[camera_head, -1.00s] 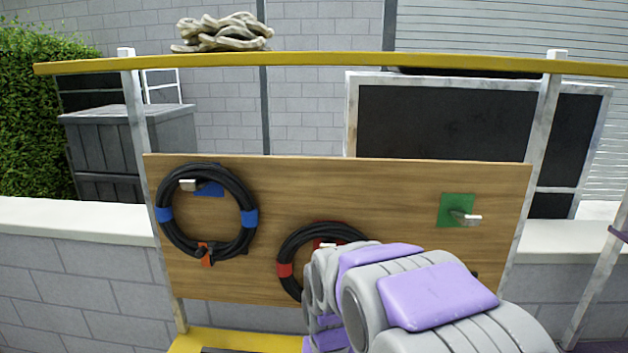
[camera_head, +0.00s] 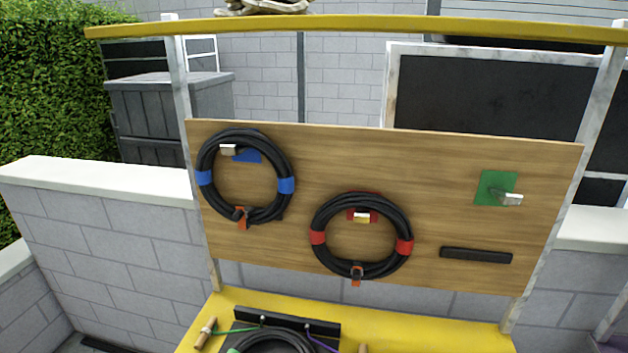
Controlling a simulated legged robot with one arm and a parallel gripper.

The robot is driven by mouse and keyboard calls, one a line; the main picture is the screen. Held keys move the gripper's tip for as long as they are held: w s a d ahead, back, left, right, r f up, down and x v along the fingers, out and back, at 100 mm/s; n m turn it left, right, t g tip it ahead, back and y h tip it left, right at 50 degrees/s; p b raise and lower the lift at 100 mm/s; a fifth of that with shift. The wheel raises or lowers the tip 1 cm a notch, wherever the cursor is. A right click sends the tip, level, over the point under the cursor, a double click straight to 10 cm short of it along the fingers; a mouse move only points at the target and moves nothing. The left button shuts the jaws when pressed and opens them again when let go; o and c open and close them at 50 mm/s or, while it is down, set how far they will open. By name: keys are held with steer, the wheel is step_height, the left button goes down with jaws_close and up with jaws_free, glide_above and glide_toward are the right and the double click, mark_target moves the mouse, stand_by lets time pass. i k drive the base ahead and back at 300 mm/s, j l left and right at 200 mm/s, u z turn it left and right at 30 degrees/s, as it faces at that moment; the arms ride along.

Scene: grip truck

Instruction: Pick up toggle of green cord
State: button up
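A coil of black hose or cable (camera_head: 270,344) with a bit of green tape lies at the bottom edge, partly cut off by the frame. A thin green cord (camera_head: 234,330) runs left from a dark bar (camera_head: 287,321) above the coil to a wooden toggle (camera_head: 205,334), which lies tilted on the yellow surface. A purple cord (camera_head: 325,346) runs right from the same bar, towards a second wooden toggle (camera_head: 363,349) at the bottom edge. My gripper is out of view.
A wooden board (camera_head: 450,190) carries a blue-taped coil (camera_head: 203,190), a red-taped coil (camera_head: 405,232), an empty green-backed hook (camera_head: 497,188) and a black bar (camera_head: 476,255). The yellow bed (camera_head: 440,335) is clear at right. A yellow rail (camera_head: 400,24) runs above.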

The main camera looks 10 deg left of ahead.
mark_target(206, 332)
steer(key=j+u, duration=0.15)
steer(key=u, duration=1.2)
steer(key=i+j+z, duration=0.25)
steer(key=j, duration=0.25)
steer(key=j+z, duration=0.25)
steer(key=j, duration=0.25)
